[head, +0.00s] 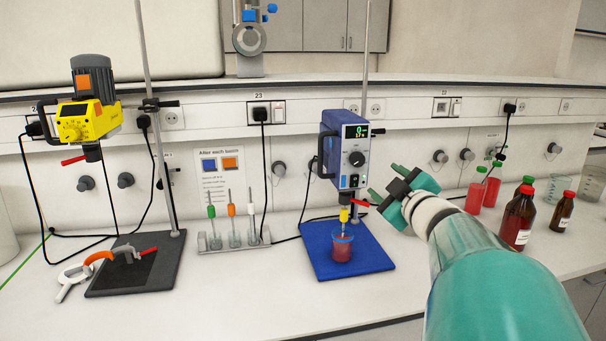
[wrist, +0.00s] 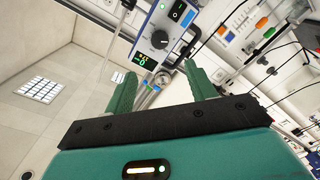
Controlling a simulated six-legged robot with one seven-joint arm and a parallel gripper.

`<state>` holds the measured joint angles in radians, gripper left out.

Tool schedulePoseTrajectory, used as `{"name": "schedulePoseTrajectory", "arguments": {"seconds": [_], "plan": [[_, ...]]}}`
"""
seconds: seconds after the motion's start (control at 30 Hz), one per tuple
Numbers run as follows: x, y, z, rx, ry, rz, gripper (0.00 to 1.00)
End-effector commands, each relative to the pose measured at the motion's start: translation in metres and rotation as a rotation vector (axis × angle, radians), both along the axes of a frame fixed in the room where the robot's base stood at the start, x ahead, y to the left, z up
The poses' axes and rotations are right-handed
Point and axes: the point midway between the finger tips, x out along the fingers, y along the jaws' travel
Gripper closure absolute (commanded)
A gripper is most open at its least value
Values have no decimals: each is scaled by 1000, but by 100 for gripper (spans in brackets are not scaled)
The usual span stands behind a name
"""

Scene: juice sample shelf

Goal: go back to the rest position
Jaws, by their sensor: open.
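My gripper (head: 381,196) is open and empty in the head view. Its green fingers point left, just right of the blue overhead stirrer (head: 346,152). In the wrist view the two green fingers of my gripper (wrist: 160,88) stand apart with nothing between them. The stirrer's control face with its knob (wrist: 160,40) shows beyond them. Below the stirrer, a beaker of red liquid (head: 342,246) stands on the blue base plate (head: 376,262). A yellow-topped shaft piece (head: 344,214) reaches down into the beaker.
A yellow stirrer (head: 88,118) stands at left over a black plate (head: 110,285) with an orange-and-grey clamp. A rack (head: 213,243) holds three coloured-top tools. Brown bottles (head: 517,218) and red-filled containers (head: 476,195) stand at right, near my arm. The front bench is clear.

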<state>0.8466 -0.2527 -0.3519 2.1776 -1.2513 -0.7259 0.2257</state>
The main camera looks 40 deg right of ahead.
Motion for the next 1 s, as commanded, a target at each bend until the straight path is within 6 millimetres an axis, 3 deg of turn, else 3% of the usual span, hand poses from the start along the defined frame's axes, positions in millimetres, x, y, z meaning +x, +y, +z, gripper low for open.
{"name": "schedulePoseTrajectory", "arguments": {"seconds": [0.53, 0.67, 0.77, 0.87, 1.0], "plan": [[-1, 1, 0, 0, 1, -1, 44], [9, 9, 2, 20, -12, -18, 44], [28, 29, 3, 74, -31, -55, 44], [49, 61, -4, 179, -35, -102, 44], [70, 123, -32, 370, 26, -142, 44]]}}
